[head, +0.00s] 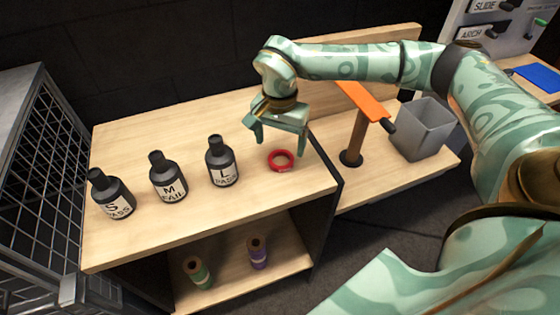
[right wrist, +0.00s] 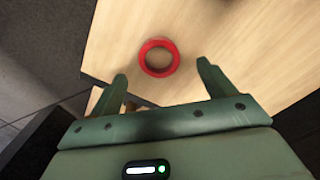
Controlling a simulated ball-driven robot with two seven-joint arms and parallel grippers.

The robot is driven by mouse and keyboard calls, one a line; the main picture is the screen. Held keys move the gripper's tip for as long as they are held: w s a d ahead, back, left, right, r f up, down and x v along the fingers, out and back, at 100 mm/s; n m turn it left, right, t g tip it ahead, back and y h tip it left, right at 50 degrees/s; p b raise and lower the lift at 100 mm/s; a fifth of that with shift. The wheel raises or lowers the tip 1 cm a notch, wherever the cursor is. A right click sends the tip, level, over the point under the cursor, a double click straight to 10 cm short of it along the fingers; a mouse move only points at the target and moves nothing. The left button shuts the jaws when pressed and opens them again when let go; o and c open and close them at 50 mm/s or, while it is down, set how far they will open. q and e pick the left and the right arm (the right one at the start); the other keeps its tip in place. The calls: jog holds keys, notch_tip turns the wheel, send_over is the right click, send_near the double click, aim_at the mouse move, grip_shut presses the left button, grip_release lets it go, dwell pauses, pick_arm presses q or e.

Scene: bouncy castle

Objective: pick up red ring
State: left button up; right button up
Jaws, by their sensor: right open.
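The red ring (head: 281,160) lies flat on the wooden table top, near its right front part. In the right wrist view the red ring (right wrist: 159,58) shows whole, a little beyond and between the fingertips. My right gripper (head: 280,142) is open and empty, above the table just behind the ring. Its two fingers also show in the right wrist view (right wrist: 162,83), spread apart with nothing between them. My left gripper is not in view.
Three dark bottles, marked S (head: 110,195), M (head: 168,178) and L (head: 221,161), stand left of the ring. An orange-topped post (head: 356,138) and a grey bin (head: 422,130) stand to the right. A wire cage (head: 40,170) is at the left.

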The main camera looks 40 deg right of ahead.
aim_at(281, 163)
jog(key=f+b, duration=0.2)
jog(key=f, duration=0.3)
jog(key=shift+d+f, duration=0.15)
jog(key=shift+d, duration=0.05)
jog(key=shift+c, duration=0.6)
jog(key=c, duration=0.9)
jog(key=shift+r, duration=0.3)
jog(key=shift+c, duration=0.2)
